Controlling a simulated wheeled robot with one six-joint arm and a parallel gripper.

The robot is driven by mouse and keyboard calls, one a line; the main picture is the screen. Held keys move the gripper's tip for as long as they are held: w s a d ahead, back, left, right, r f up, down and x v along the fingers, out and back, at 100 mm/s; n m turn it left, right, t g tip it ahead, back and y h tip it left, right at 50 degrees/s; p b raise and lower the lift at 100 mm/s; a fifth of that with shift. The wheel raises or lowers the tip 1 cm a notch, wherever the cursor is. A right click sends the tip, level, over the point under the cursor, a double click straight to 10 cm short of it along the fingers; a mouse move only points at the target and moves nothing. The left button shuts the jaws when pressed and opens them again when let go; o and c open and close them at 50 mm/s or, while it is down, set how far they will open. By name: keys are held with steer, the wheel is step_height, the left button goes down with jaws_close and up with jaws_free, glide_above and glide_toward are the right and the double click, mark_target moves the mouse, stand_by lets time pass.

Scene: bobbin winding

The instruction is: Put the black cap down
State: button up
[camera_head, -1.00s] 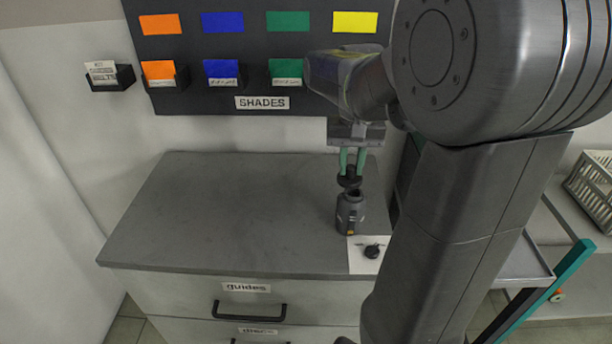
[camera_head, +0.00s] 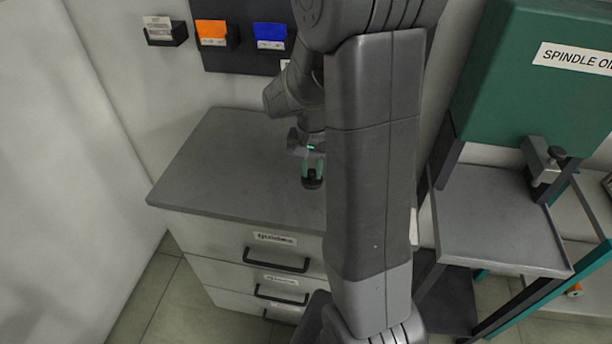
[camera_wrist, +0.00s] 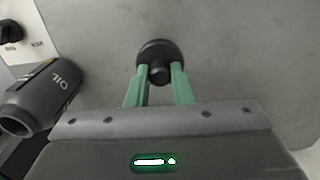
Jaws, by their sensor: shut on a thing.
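My gripper (camera_wrist: 159,88) has its green fingers shut on the black cap (camera_wrist: 160,52), a round dark disc with a small knob, in the wrist view. In the head view the cap (camera_head: 312,183) shows at the fingertips, over the grey top of the drawer cabinet (camera_head: 235,150). I cannot tell whether it touches the top. The grey oil bottle (camera_wrist: 38,100), marked OIL, is at the left of the wrist view with its mouth open. In the head view my arm hides the bottle.
A white card (camera_wrist: 20,50) with a black knob-like part (camera_wrist: 10,31) lies beyond the bottle. The cabinet top left of my gripper is clear. A green spindle oil tank (camera_head: 540,80) stands at the right above a grey shelf (camera_head: 495,220).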

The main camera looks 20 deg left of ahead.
mark_target(312, 181)
steer(key=shift+f, duration=2.05)
steer(key=shift+f, duration=0.2)
steer(key=o, duration=0.9)
step_height(312, 181, up, 12)
steer(key=shift+r, duration=0.2)
